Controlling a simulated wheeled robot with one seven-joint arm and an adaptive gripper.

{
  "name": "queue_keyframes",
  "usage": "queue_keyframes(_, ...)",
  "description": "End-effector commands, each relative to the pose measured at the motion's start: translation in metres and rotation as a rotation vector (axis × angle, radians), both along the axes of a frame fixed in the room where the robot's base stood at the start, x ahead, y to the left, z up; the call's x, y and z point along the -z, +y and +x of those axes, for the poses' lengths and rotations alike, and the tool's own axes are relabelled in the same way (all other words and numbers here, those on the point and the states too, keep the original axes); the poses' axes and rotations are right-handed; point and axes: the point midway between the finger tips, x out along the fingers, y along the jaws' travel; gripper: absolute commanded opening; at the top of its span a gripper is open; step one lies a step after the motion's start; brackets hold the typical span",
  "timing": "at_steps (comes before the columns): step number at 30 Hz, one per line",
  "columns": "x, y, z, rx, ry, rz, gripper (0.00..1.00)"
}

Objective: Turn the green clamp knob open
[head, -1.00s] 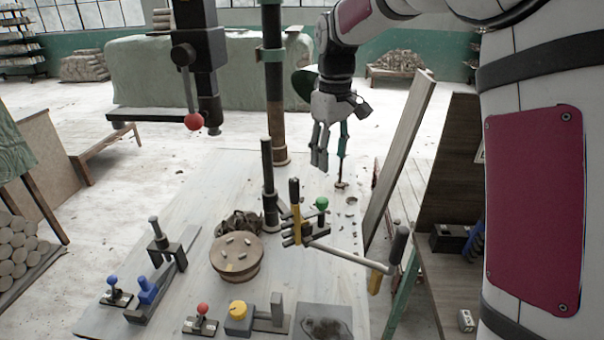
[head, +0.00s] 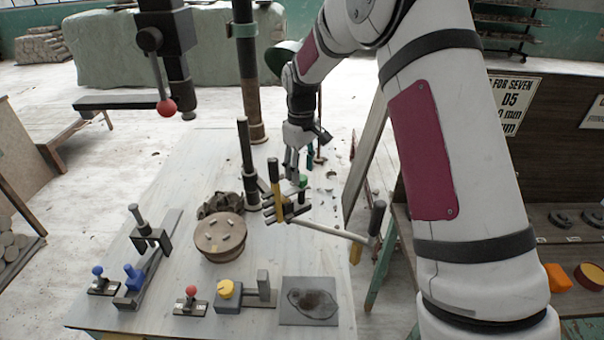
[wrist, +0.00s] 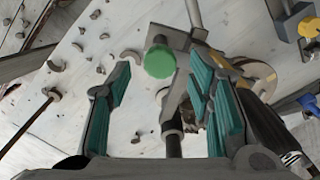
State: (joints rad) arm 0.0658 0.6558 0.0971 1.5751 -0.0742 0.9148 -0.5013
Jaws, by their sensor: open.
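The green clamp knob (wrist: 160,61) is round and shows between and just beyond the fingertips in the wrist view. In the head view the green knob (head: 303,181) is small and partly covered, on the clamp beside a yellow-and-black upright handle. My gripper (head: 291,172) points down over the clamp. In the wrist view my gripper (wrist: 160,85) is open, with teal finger pads either side of the knob and nothing between them. Whether a pad touches the knob I cannot tell; gaps show on both sides.
A long bar with a black handle (head: 377,218) sticks out right of the clamp. A black post (head: 246,160) stands close on the left. A round wooden turntable (head: 220,252) and small levers occupy the bench front. Clay crumbs (wrist: 103,68) lie around the clamp.

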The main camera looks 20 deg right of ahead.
Motion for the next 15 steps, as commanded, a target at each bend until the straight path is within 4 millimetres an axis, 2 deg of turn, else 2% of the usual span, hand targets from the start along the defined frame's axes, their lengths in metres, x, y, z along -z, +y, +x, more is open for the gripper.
queue_keyframes(6, 0.021, 0.000, 0.000, 0.000, 0.000, 0.000, 0.47)
queue_keyframes(15, 0.025, 0.000, 0.000, 0.000, -0.001, -0.001, 0.47)
